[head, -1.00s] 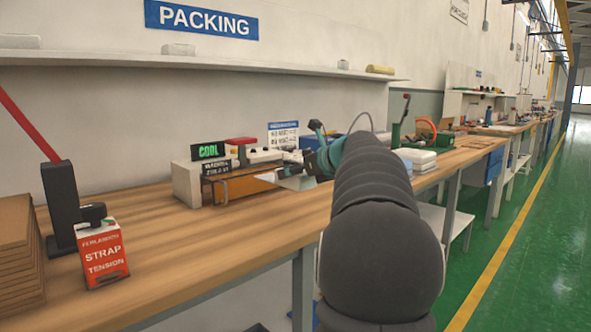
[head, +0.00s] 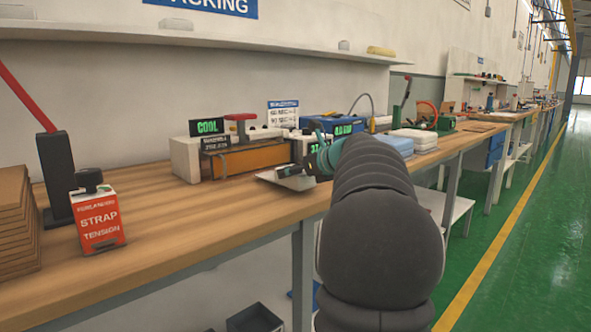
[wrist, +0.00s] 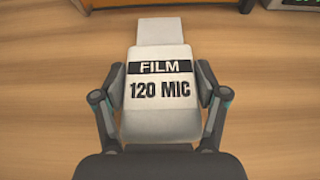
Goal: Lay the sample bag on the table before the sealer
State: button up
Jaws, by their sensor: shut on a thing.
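My gripper (wrist: 160,105) is shut on the sample bag (wrist: 158,118), a pale pouch marked "FILM 120 MIC" with a narrower flap at its far end. The bag lies between the two fingers, flap pointing away, over the wooden table (head: 170,231). In the head view the bag (head: 287,178) shows as a pale flat piece in front of the sealer (head: 245,158), at the table's front side. I cannot tell whether it touches the table. The sealer has an orange front, a red-topped handle and a green "COOL" display. My arm hides part of the table to the right.
A red and white strap tension box (head: 100,222), a black post with a red lever (head: 62,172) and stacked cardboard (head: 15,225) stand at the left. A blue device (head: 335,125) and pale stacked packs (head: 414,138) lie right of the sealer. The table between is clear.

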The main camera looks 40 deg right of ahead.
jog(key=shift+f+b, duration=0.35)
jog(key=shift+f, duration=0.35)
dwell(0.4)
jog(key=o, duration=1.3)
jog(key=v, duration=1.2)
